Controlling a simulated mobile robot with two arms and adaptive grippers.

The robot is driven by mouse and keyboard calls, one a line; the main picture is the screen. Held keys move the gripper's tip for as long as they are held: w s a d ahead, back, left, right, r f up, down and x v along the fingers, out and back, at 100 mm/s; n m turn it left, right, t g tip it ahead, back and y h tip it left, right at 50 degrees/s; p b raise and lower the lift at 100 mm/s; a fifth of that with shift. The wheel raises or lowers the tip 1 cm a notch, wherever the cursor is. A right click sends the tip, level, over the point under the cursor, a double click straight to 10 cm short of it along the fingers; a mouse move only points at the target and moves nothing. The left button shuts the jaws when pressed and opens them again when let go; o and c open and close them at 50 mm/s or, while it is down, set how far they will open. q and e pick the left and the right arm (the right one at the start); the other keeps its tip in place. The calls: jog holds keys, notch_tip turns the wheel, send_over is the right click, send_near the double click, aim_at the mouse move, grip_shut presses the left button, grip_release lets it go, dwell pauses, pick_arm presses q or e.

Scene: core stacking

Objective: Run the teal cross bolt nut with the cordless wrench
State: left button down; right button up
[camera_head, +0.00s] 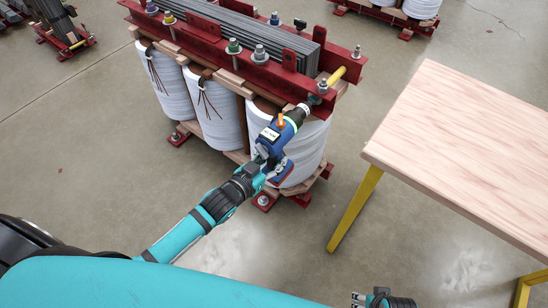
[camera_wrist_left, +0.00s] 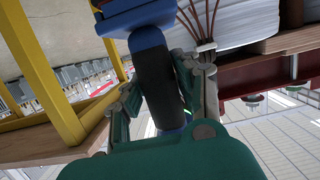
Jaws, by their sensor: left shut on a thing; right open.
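The cordless wrench (camera_head: 273,137) is blue with an orange mark and a dark nose. Its nose points up and right, at the near end of the core's dark red upper beam. My left gripper (camera_head: 258,172) is shut on the wrench's handle, whose dark grip (camera_wrist_left: 155,80) shows between the fingers in the left wrist view. My right gripper (camera_head: 369,300) is open at the bottom edge, partly cut off.
The core carries several white coils (camera_head: 212,108) under red beams, with coloured bolts along the top. A yellow rod (camera_head: 336,76) sticks out at its right end. A wooden table (camera_head: 470,145) with yellow legs stands at right. Bare floor lies between.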

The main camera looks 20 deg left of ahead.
pick_arm(q)
jog(key=shift+w+r, duration=0.1)
jog(key=shift+r, duration=0.1)
pick_arm(e)
jog(key=shift+w, duration=0.1)
pick_arm(q)
jog(key=shift+w+d, duration=0.2)
jog(key=shift+w, duration=0.2)
jog(key=shift+w+d, duration=0.15)
jog(key=shift+w, duration=0.35)
pick_arm(e)
jog(key=shift+s+f, duration=0.2)
jog(key=shift+f, duration=0.05)
pick_arm(q)
jog(key=shift+w+d, duration=0.25)
jog(key=shift+w, duration=0.45)
pick_arm(e)
jog(key=shift+w+r, duration=0.15)
pick_arm(q)
jog(key=shift+p, duration=0.3)
pick_arm(e)
jog(key=shift+f, duration=0.6)
jog(key=shift+f, duration=0.2)
jog(key=shift+s+f, duration=0.1)
jog(key=shift+s, duration=0.1)
jog(key=shift+s+f, duration=0.15)
